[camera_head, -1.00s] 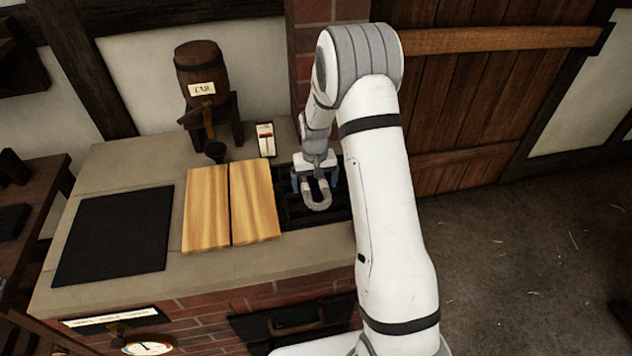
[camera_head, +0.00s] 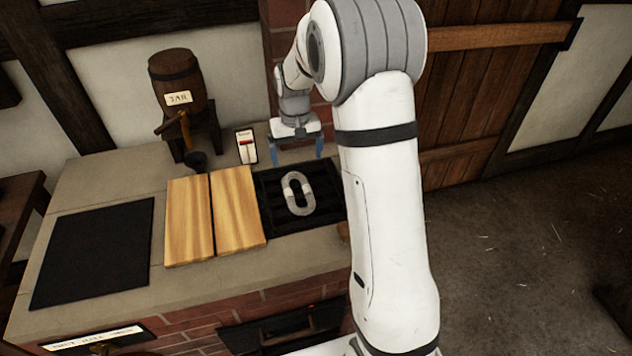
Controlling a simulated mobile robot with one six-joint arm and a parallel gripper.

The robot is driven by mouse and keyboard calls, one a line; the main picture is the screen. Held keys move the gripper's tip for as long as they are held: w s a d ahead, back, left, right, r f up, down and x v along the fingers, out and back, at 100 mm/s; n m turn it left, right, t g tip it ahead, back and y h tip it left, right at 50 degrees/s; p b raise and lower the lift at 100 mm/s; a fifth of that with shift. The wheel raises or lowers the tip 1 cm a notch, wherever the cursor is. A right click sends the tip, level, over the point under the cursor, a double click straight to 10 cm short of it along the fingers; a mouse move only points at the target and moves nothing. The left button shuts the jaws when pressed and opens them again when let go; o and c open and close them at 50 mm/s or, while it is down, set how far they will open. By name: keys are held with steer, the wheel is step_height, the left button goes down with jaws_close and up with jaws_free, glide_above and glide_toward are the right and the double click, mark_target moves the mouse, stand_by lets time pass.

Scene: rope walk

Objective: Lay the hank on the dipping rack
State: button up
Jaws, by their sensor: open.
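The hank (camera_head: 298,193) is a pale grey oval loop with white bands. It lies flat on the dark slatted dipping rack (camera_head: 270,217), set in the stone counter right of the wooden boards. My gripper (camera_head: 298,158) is open and empty. It is raised above and behind the hank, apart from it, with its blue fingers spread. My arm hides the right end of the rack.
Two light wooden boards (camera_head: 189,222) lie left of the rack, and a black plate (camera_head: 95,252) lies farther left.

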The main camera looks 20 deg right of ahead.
steer(key=s+r+t, duration=0.1)
steer(key=s+r, duration=0.7)
steer(key=s, duration=0.1)
steer(key=s+r+t, duration=0.1)
steer(key=s+r, duration=0.2)
steer(key=s, duration=1.7)
steer(key=shift+d+t, duration=0.3)
steer(key=shift+t, duration=0.1)
